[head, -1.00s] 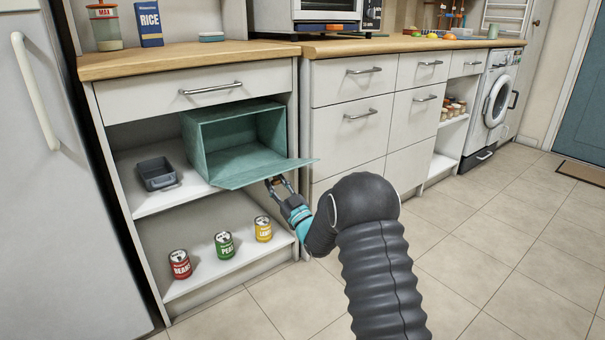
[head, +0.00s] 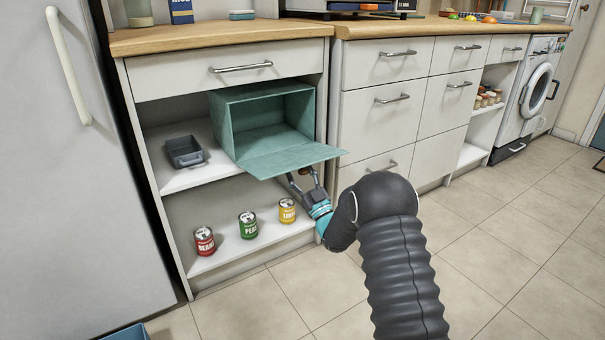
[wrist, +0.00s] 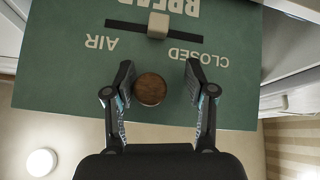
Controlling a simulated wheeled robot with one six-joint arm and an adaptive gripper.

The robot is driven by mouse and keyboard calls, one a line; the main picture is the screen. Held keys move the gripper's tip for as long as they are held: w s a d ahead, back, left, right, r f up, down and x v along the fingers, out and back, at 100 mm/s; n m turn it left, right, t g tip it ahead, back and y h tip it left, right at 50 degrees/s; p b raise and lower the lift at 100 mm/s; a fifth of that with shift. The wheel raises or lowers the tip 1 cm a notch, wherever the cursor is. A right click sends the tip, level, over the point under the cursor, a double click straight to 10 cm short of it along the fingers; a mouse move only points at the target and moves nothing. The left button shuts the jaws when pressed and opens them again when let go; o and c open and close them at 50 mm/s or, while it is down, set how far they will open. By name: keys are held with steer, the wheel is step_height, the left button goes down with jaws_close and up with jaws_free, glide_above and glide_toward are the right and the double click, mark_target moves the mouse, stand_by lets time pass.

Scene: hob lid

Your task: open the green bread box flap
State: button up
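The green bread box (head: 225,125) sits on the upper shelf of the open cupboard, its front open. Its flap (head: 295,158) is swung down and sticks outward, roughly level. My gripper (head: 302,180) is under the flap's outer part. In the wrist view, the flap's lettered face (wrist: 70,75) fills the upper part, with a pale slider (wrist: 158,25) in a slot between "AIR" and "CLOSED". A round brown wooden knob (wrist: 150,89) lies between my gripper's open fingers (wrist: 160,85). The knob is close to the left finger, with a clear gap to the right one; contact is unclear.
A grey tin (head: 186,152) stands left of the box. Red (head: 205,241), green (head: 248,225) and yellow (head: 287,210) cans stand on the lower shelf. A fridge (head: 95,190) is at left, drawers (head: 385,105) at right.

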steer(key=shift+w+d, duration=0.1)
steer(key=shift+d, duration=0.35)
steer(key=shift+s+d+f, duration=0.3)
steer(key=shift+s+d, duration=0.05)
steer(key=v, duration=1)
steer(key=shift+s+f, duration=0.25)
steer(key=shift+s, duration=0.15)
